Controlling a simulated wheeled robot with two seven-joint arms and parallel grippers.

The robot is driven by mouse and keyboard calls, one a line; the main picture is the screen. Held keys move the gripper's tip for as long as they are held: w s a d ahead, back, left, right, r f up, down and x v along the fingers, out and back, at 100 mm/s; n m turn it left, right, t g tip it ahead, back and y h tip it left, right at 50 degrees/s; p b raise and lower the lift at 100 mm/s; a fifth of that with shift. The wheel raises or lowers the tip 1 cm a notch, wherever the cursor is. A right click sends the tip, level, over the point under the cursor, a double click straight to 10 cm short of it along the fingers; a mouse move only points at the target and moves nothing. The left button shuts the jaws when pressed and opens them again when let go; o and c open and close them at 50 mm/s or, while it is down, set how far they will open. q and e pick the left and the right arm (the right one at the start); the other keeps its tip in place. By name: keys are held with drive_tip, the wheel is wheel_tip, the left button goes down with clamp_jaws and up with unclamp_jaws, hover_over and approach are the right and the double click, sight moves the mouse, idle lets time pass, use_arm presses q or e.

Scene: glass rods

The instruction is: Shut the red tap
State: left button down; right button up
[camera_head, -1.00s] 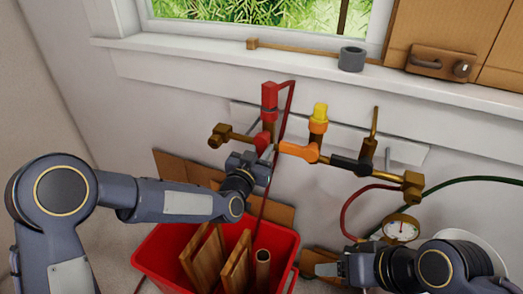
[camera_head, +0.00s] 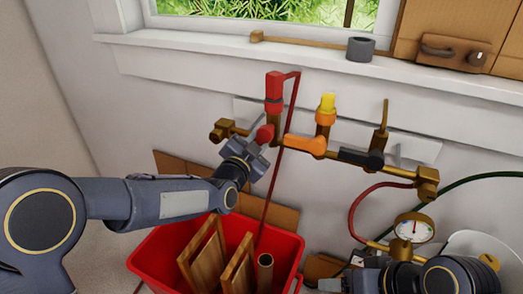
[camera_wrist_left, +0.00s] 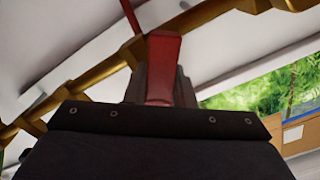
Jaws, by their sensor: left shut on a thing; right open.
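The red tap (camera_head: 274,92) stands at the left end of a brass pipe on the wall, with a red hose at its top. Its red lever (camera_head: 265,133) shows just above my left gripper (camera_head: 256,151). My left gripper is shut on this lever. In the left wrist view the red lever (camera_wrist_left: 163,66) sits between the dark fingers, with the brass pipe behind it. The fingers hide part of the lever, so its exact angle is hard to tell. My right gripper (camera_head: 334,278) is open and empty at the bottom, below the gauge.
An orange lever (camera_head: 305,144) with a yellow-topped valve and a black lever (camera_head: 360,158) sit further right on the pipe. A pressure gauge (camera_head: 414,228) hangs at right. A red bin (camera_head: 158,262) with wooden pieces stands below.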

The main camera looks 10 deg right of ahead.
use_arm(q)
drive_tip(key=m+b, duration=0.1)
drive_tip(key=m, duration=0.1)
drive_tip(key=m+b, duration=0.1)
drive_tip(key=r+m+b, duration=0.1)
drive_tip(key=m, duration=0.1)
drive_tip(key=shift+w+a+m, duration=0.25)
drive_tip(key=shift+a+m, duration=0.05)
drive_tip(key=shift+a, duration=0.05)
drive_tip(key=m+b, duration=0.1)
drive_tip(key=m, duration=0.1)
drive_tip(key=r+m+b, duration=0.1)
drive_tip(key=shift+w+a+m, duration=0.1)
drive_tip(key=shift+a+m, duration=0.05)
drive_tip(key=shift+m, duration=0.25)
drive_tip(key=shift+r+m+b, duration=0.2)
drive_tip(key=shift+m+b, duration=0.25)
drive_tip(key=shift+m, duration=0.25)
drive_tip(key=shift+r, duration=0.1)
drive_tip(key=c, duration=1.2)
unclamp_jaws()
drive_tip(key=v, duration=0.7)
drive_tip(key=shift+s+a, duration=0.25)
drive_tip(key=shift+s, duration=0.05)
